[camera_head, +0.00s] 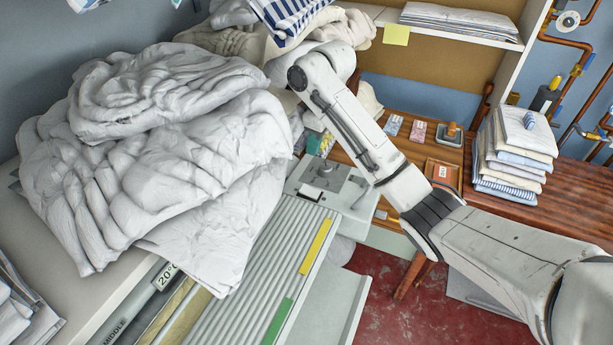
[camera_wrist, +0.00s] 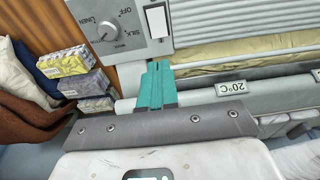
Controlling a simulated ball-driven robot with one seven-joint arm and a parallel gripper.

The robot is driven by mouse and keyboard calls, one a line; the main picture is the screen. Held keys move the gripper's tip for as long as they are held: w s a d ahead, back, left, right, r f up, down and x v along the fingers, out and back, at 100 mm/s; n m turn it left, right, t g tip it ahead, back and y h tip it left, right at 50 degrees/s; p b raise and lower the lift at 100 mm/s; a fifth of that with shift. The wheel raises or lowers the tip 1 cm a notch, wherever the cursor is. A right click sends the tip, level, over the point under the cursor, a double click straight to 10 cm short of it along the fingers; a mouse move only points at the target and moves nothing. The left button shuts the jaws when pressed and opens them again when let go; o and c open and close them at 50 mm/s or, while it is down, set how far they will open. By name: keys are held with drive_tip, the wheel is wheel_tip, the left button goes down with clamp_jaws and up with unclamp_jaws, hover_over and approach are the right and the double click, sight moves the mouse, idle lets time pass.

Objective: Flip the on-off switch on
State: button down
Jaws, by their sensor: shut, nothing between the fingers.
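A light grey control panel (camera_wrist: 128,38) of the ironer shows at the top of the wrist view. On it is a white rectangular switch (camera_wrist: 157,20) in a dark frame; I cannot tell which way it is set. Left of the switch is a round knob (camera_wrist: 107,31) with the marks LINEN, OFF and SILK around it. My gripper (camera_wrist: 158,66) has teal fingers, shut together and empty. Its tips appear just below the switch in the picture; I cannot tell whether they touch the panel. In the head view my gripper is hidden behind my arm and the laundry.
Crumpled white linen (camera_head: 165,150) is heaped left of the ironer's ribbed top (camera_head: 265,265). Folded cloths (camera_head: 515,150) stand on a wooden table at right. In the wrist view, patterned boxes (camera_wrist: 75,70) lie left of the panel, and the ironer's roller (camera_wrist: 255,50) runs right.

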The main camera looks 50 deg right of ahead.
sight(305, 189)
drive_tip(key=shift+f, duration=0.15)
drive_tip(key=f+b, duration=0.1)
drive_tip(key=f, duration=0.3)
drive_tip(key=w+f+b, duration=0.1)
drive_tip(key=f+b, duration=0.1)
drive_tip(key=f, duration=0.2)
drive_tip(key=f+b, duration=0.1)
drive_tip(key=f, duration=0.3)
drive_tip(key=shift+w+a+f, duration=0.35)
drive_tip(key=shift+w, duration=0.05)
drive_tip(key=shift+w+f, duration=0.1)
drive_tip(key=shift+f, duration=0.4)
drive_tip(key=shift+w+a+f, duration=0.1)
drive_tip(key=shift+f, duration=0.1)
drive_tip(key=shift+s, duration=0.2)
drive_tip(key=shift+s+d+r+p, duration=0.3)
drive_tip(key=shift+s+p, duration=0.25)
drive_tip(key=shift+p, duration=0.25)
drive_tip(key=shift+f, duration=0.1)
